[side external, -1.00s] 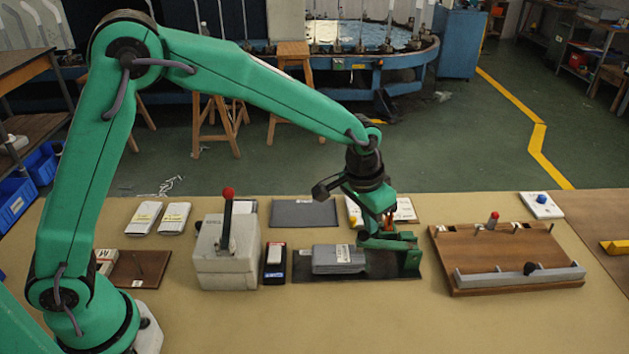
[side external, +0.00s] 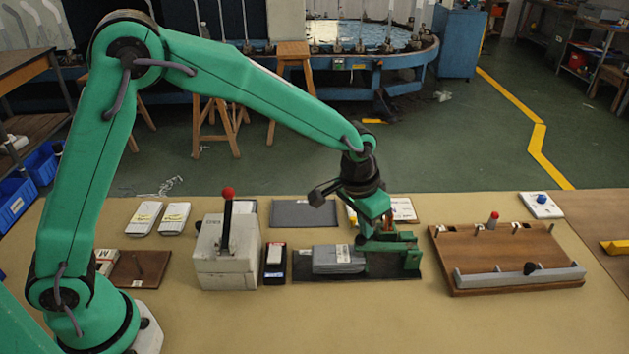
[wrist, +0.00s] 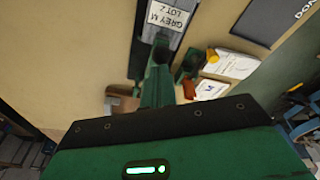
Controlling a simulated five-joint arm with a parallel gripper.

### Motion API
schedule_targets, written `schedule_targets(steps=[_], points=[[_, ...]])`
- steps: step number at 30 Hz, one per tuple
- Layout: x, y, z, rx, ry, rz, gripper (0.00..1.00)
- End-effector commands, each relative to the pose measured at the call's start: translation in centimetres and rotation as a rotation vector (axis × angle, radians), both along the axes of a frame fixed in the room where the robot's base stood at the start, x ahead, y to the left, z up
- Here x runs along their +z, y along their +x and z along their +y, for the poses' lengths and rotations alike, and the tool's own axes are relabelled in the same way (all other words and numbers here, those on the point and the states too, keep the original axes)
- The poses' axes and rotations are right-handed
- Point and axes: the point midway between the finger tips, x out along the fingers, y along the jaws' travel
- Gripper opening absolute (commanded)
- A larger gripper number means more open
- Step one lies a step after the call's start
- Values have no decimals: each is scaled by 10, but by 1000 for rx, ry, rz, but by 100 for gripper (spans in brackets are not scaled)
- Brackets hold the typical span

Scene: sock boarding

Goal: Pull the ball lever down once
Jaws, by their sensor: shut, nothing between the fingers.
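The ball lever is a dark upright rod topped by a red ball (side external: 228,192), on a pale grey box (side external: 228,262) left of centre in the side view. The rod stands nearly vertical. My gripper (side external: 368,243) is to the right of the lever, apart from it, low over the right end of the dark mat with the grey sock stack. Its fingers are shut with nothing between them. In the wrist view, my gripper (wrist: 157,60) reaches towards the grey stack with a label "GREY M LOT 2" (wrist: 166,15). The lever does not show there.
The grey stack (side external: 335,260) lies on a dark mat (side external: 305,276). A wooden board with a grey bar (side external: 490,263) is at right. White packs (side external: 145,217) lie behind left. The front table is clear.

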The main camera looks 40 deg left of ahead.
Motion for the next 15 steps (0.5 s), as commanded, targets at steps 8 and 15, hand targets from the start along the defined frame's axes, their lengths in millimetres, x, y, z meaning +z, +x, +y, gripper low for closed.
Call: schedule_targets(steps=[8,15], points=[[2,1,-2,0,2,7,0],[11,6,-6,0,0,5,0]])
